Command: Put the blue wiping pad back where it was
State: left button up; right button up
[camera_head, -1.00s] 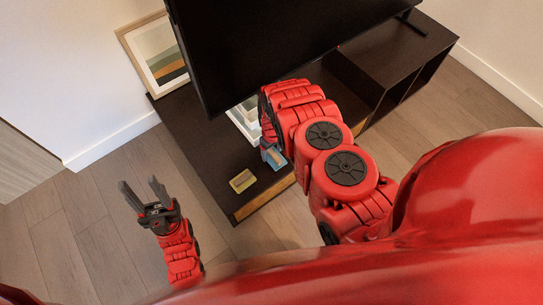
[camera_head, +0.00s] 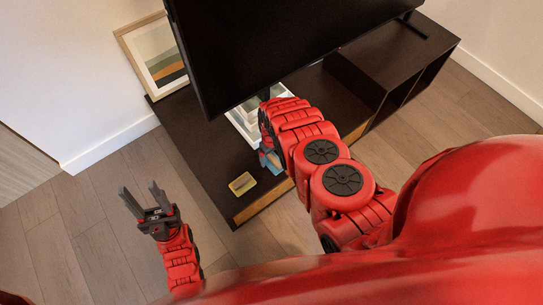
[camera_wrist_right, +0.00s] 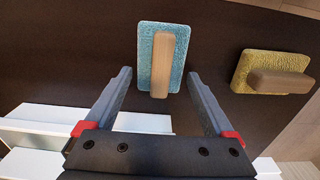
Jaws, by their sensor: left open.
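The blue wiping pad (camera_wrist_right: 147,65) has a wooden handle and lies on the dark cabinet (camera_head: 215,160). In the head view the blue pad (camera_head: 271,162) is partly hidden behind my right arm. My right gripper (camera_wrist_right: 159,74) is open, its fingers appearing on either side of the pad's near part in the wrist view. I see no finger touching the pad; the height gap is unclear. In the head view my right arm mostly hides this gripper. My left gripper (camera_head: 147,198) is open and empty, in front of the cabinet's left end.
A yellow pad (camera_wrist_right: 242,72) with a wooden handle lies right of the blue one; the head view shows it too (camera_head: 242,184). White stepped objects (camera_head: 243,122) stand under the large dark screen (camera_head: 270,45). A framed picture (camera_head: 153,55) leans at the back left.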

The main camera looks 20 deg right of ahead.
aim_at(271, 157)
jog(key=shift+o, duration=0.5)
jog(key=shift+r, duration=0.45)
notch_tip(271, 157, up, 11)
jog(key=p, duration=0.3)
jog(key=shift+r+p, duration=0.2)
jog(key=shift+p, duration=0.1)
